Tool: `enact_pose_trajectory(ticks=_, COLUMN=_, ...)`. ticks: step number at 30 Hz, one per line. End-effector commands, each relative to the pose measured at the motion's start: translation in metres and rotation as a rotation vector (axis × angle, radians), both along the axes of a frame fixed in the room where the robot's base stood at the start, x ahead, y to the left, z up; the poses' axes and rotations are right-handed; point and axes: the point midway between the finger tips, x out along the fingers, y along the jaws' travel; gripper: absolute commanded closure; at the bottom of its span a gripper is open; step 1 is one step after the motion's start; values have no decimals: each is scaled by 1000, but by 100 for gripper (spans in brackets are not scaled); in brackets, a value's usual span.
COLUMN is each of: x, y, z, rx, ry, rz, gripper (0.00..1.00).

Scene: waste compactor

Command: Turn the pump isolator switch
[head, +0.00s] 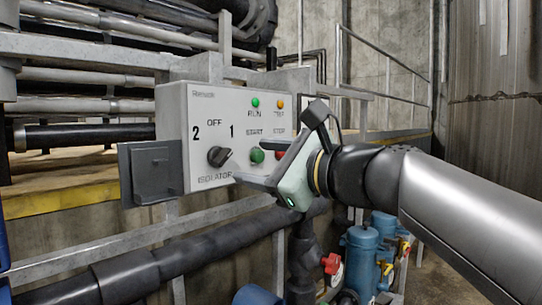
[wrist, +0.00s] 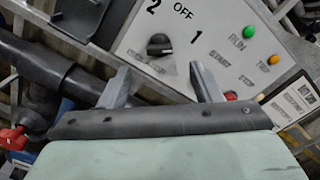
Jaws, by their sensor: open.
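The pump isolator switch (head: 219,156) is a black rotary knob on the lower left of a light grey control box (head: 203,105). It is labelled ISOLATOR below, with 2, OFF and 1 around it. Its grip bar looks tilted up to the right, toward the 1. It also shows in the wrist view (wrist: 159,45), above the gap between my fingers. My gripper (head: 264,163) is open and empty, in front of the box and to the right of the knob, apart from it. In the wrist view my gripper (wrist: 160,72) has its two fingers spread below the knob.
A green button (head: 257,155) and green and orange lamps (head: 280,101) are on the same box; a red button (wrist: 230,96) is partly hidden behind my finger. A dark grey bracket (head: 150,172) juts out at the box's left. Pipes and a red-handled valve (head: 331,264) lie below.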

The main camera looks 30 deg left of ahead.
Motion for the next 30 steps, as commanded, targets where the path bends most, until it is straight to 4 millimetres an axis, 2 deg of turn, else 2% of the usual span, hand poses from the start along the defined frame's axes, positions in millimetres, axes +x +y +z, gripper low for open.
enact_pose_trajectory(ticks=1, x=3, y=12, z=0, rx=-1, ry=2, rz=4, gripper=42)
enact_pose_trajectory(ticks=6, x=12, y=46, z=0, rx=-1, ry=1, rz=4, gripper=42)
enact_pose_trajectory(ticks=12, x=20, y=72, z=0, rx=-2, ry=-1, rz=2, gripper=42)
enact_pose_trajectory(ticks=18, x=23, y=80, z=0, rx=-1, ry=-2, rz=0, gripper=42)
enact_pose_trajectory(ticks=25, x=23, y=80, z=0, rx=-1, ry=-2, rz=-1, gripper=42)
enact_pose_trajectory(ticks=30, x=23, y=80, z=0, rx=-1, ry=-2, rz=-1, gripper=87)
